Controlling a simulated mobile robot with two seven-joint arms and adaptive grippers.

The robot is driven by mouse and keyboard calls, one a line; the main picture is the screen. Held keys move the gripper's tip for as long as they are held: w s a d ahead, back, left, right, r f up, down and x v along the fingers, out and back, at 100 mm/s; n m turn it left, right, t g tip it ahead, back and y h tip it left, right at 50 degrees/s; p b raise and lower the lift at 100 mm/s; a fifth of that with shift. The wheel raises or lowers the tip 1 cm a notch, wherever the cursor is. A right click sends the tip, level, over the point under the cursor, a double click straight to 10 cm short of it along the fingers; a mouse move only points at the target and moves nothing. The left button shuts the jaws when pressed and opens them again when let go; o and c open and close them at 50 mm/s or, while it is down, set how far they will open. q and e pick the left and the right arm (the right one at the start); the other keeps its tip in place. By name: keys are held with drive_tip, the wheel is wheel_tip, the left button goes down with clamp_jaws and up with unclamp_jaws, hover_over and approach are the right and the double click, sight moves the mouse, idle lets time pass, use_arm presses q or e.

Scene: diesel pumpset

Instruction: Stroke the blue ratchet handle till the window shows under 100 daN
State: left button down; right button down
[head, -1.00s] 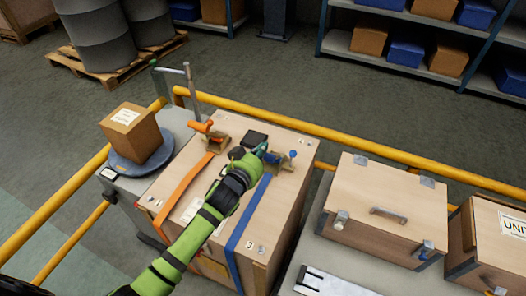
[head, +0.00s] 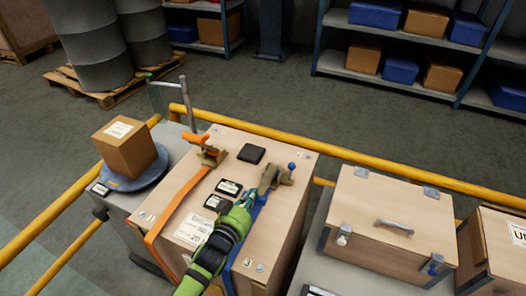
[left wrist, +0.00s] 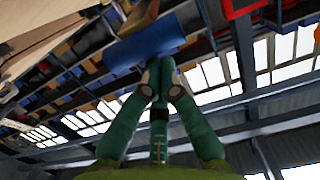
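The blue strap (head: 238,247) runs over the large wooden crate (head: 281,232) to a tan ratchet (head: 272,178) with a blue knob (head: 291,166) at its right. My left gripper (head: 249,194) is just in front of this ratchet, above the strap. In the left wrist view its teal fingers (left wrist: 160,82) come together at the tips, with nothing clear between them. A blue cylinder (left wrist: 145,43) is just beyond the tips; I cannot tell if they touch. Two small dark panels (head: 228,188) with light windows lie left of the gripper; their figures are too small to read. My right gripper is not in view.
An orange strap (head: 180,195) with its orange-handled ratchet (head: 208,153) lies to the left. A black block (head: 251,153) sits behind the gripper. A carton (head: 125,147) stands on a round plate at left. A yellow rail (head: 270,133) runs behind; a latched case (head: 388,222) is at right.

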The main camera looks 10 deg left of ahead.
use_arm(q)
drive_tip(key=shift+f, duration=0.15)
idle(0.3)
drive_tip(key=r+p, duration=0.2)
drive_tip(key=w+r+p, duration=0.1)
drive_tip(key=r+p, duration=0.1)
drive_tip(key=r, duration=0.1)
drive_tip(key=shift+p, duration=0.4)
drive_tip(key=s+f+b, duration=0.1)
drive_tip(key=s, duration=0.1)
drive_tip(key=s+a+f+b, duration=0.1)
drive_tip(key=s+f, duration=0.1)
drive_tip(key=s, duration=0.1)
drive_tip(key=s+f+b, duration=0.1)
drive_tip(key=s+f, duration=0.1)
drive_tip(key=s, duration=0.1)
drive_tip(key=shift+a, duration=0.25)
drive_tip(key=shift+s+f+b, duration=0.1)
drive_tip(key=shift+s+b, duration=0.2)
drive_tip(key=shift+s, duration=0.25)
